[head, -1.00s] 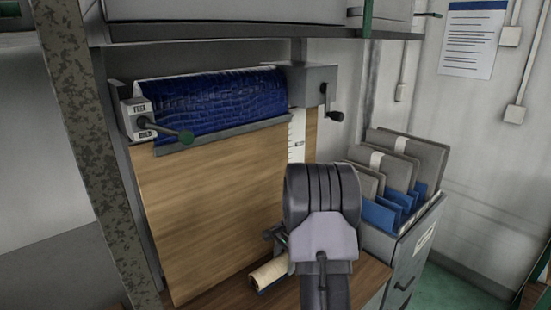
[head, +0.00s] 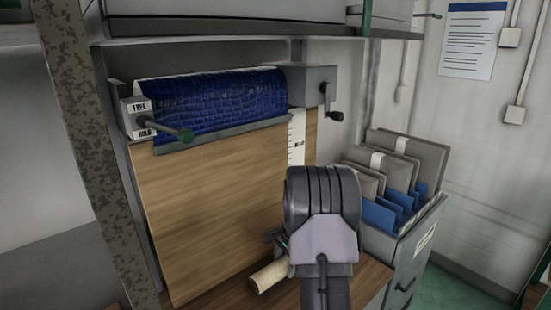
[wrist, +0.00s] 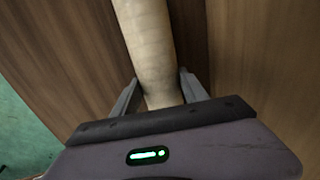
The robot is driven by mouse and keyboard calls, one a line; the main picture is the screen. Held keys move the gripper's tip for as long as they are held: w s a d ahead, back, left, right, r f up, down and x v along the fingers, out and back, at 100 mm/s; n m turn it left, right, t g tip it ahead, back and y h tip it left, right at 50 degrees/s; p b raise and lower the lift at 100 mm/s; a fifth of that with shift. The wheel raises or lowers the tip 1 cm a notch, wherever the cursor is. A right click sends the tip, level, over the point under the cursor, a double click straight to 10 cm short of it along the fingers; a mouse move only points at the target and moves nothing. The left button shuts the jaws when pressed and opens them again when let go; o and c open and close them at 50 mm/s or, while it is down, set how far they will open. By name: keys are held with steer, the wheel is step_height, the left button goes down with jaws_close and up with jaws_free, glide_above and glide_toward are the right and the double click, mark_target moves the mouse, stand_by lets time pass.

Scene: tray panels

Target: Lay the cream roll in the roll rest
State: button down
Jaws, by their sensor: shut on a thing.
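The cream roll (head: 270,275) shows low in the head view, just left of my arm, over the wooden top. It is also in the wrist view (wrist: 147,45), running up from between the fingers of my gripper (wrist: 160,90). My gripper is shut on the roll near its lower end in that view. In the head view my own arm hides most of the gripper and the rest of the roll. I cannot make out the roll rest in either view; my arm may cover it. Whether the roll touches the wooden top is not clear.
A blue textured roll (head: 215,100) sits in a holder with a green-knobbed lever (head: 184,135) and a crank (head: 335,116). A wooden panel (head: 210,210) stands below it. A grey bin of folders (head: 425,225) is right of my arm.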

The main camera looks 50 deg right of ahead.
steer(key=c, duration=0.5)
jaws_free()
steer(key=s+p+v, duration=0.1)
steer(key=p+v, duration=0.4)
steer(key=v, duration=1.3)
steer(key=shift+s+a, duration=0.1)
steer(key=shift+a, duration=0.05)
